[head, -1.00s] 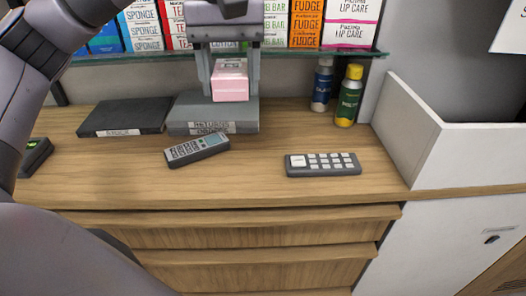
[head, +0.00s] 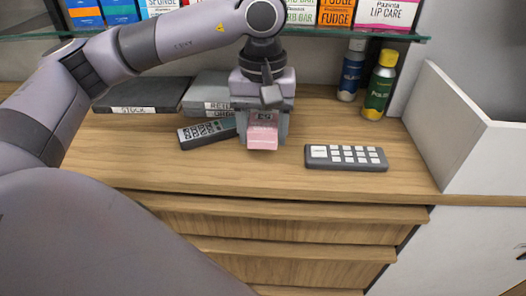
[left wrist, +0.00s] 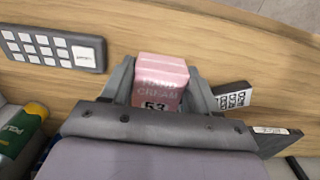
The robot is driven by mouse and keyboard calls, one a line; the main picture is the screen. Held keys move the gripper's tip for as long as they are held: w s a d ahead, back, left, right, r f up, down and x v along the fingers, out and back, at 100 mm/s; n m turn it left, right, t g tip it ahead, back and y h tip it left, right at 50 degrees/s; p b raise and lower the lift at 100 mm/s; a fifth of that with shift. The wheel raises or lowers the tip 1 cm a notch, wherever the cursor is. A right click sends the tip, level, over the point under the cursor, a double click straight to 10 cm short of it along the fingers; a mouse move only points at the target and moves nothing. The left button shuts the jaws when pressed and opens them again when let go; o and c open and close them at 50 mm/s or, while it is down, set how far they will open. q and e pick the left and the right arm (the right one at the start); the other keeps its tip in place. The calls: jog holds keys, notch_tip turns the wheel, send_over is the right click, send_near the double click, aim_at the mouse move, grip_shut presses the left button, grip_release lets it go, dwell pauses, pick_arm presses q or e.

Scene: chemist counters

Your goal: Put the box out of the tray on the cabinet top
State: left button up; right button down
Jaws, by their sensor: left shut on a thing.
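The pink hand cream box (head: 262,138) is between the fingers of my left gripper (head: 263,128), which is shut on it. The box is over the wooden cabinet top (head: 230,172), to the right and in front of the grey tray (head: 203,92) labelled for returns. I cannot tell whether its lower end touches the wood. In the left wrist view the box (left wrist: 160,82) sits between the two grey fingers. The tray's right part is hidden behind my gripper. My right gripper is not in view.
A handheld device (head: 207,133) lies just left of the box. A grey keypad (head: 346,157) lies to its right. A dark stock tray (head: 140,97) is at the back left. Two bottles (head: 379,88) stand at the back right by a white panel (head: 465,135).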

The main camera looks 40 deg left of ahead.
aim_at(263, 165)
pick_arm(q)
notch_tip(263, 165, down, 5)
jog(key=shift+f, duration=0.1)
dwell(0.3)
jog(key=shift+f+b, duration=0.25)
jog(key=shift+b, duration=0.1)
jog(key=o, duration=1.1)
jog(key=shift+r, duration=0.1)
jog(key=shift+c, duration=0.2)
jog(key=shift+r, duration=0.1)
